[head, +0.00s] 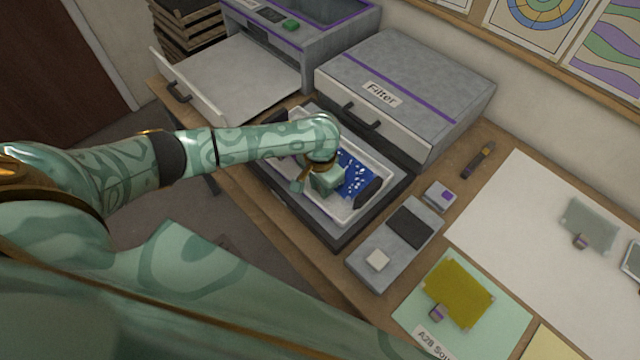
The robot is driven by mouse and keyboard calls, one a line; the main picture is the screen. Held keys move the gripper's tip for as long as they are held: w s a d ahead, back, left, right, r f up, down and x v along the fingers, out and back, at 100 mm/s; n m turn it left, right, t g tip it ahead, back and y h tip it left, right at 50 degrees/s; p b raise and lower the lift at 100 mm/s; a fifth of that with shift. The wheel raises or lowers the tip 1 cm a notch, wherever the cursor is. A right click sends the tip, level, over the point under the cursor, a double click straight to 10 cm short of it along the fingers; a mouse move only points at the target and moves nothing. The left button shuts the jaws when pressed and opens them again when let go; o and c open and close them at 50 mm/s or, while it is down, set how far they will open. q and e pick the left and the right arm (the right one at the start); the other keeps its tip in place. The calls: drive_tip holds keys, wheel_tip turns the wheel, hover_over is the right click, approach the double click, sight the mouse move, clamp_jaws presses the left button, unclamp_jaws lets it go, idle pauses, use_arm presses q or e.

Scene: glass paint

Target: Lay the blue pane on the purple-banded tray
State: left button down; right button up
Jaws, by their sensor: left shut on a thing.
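The blue pane (361,172) is a speckled dark-blue sheet, partly covered by my left gripper (364,194). The gripper is shut on the pane, over a shallow white-rimmed tray (377,157) in front of the box labelled Filter. I cannot tell whether the pane touches the tray. No purple band shows on this white-rimmed tray. A grey machine with a purple band (345,20) stands at the back left, with a wide, empty pale tray (235,82) pulled out of it. My right gripper is out of view.
The grey Filter box (410,75) with a purple stripe and dark handle stands behind the pane. A scale-like device (398,243), a small purple-marked block (440,196) and a yellow pane (447,291) lie to the right. A grey pane (588,220) lies on white paper (520,225).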

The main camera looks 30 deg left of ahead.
use_arm(q)
drive_tip(key=shift+f, duration=0.15)
idle(0.3)
drive_tip(key=c, duration=1.1)
unclamp_jaws()
wheel_tip(320, 180, up, 25)
drive_tip(key=p, duration=2.1)
drive_tip(key=shift+d, duration=0.1)
